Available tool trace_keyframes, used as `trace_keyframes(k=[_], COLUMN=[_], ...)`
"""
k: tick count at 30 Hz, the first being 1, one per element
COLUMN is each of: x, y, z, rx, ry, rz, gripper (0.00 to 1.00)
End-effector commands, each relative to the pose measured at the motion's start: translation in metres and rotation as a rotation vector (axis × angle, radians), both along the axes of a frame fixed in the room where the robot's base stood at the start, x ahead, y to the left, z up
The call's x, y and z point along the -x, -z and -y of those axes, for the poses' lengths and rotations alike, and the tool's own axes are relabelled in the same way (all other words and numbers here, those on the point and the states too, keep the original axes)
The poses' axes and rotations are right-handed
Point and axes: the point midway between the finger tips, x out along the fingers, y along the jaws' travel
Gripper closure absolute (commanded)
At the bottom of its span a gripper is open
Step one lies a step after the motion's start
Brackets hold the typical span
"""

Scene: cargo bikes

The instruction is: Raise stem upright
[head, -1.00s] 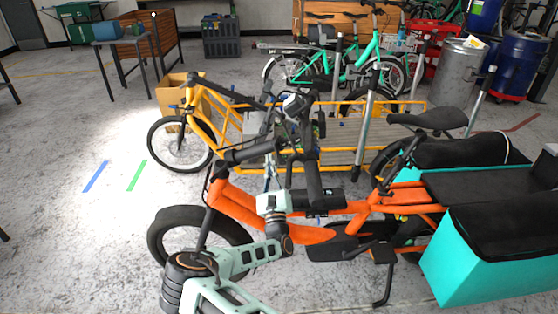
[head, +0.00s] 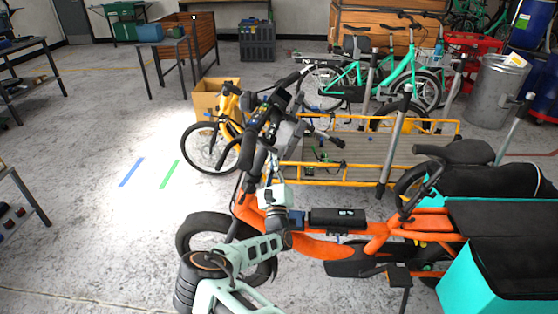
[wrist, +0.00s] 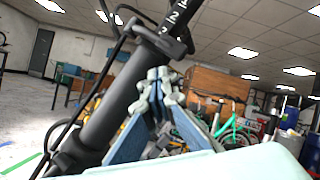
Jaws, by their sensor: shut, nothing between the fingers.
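The stem (wrist: 118,105) is a thick dark tube with white numerals near its upper end. In the wrist view it leans, its top to the right. In the head view the handlebar (head: 260,153) stands above the front of the orange cargo bike (head: 320,247), and hides much of the stem. My gripper (wrist: 160,80) has its pale fingertips together, close beside the upper stem, with blue pads below; contact is unclear. In the head view my gripper is small and partly lost against the handlebar.
A yellow cargo bike (head: 370,180) stands just behind, with a teal bike (head: 385,80) farther back. A cardboard box (head: 206,105) is at its left. The orange bike's black and teal cargo boxes are at right. Floor at left is clear around blue and green tape.

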Motion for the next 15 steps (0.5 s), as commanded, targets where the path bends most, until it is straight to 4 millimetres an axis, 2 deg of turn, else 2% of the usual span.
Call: trace_keyframes(k=[1, 15], x=[-0.0008, -0.0014], y=[-0.0068, -0.0027], z=[-0.0055, -0.0077], rx=[-0.001, 0.002], ry=[-0.007, -0.004], rz=[0.009, 0.001], gripper=[1.0, 1.0])
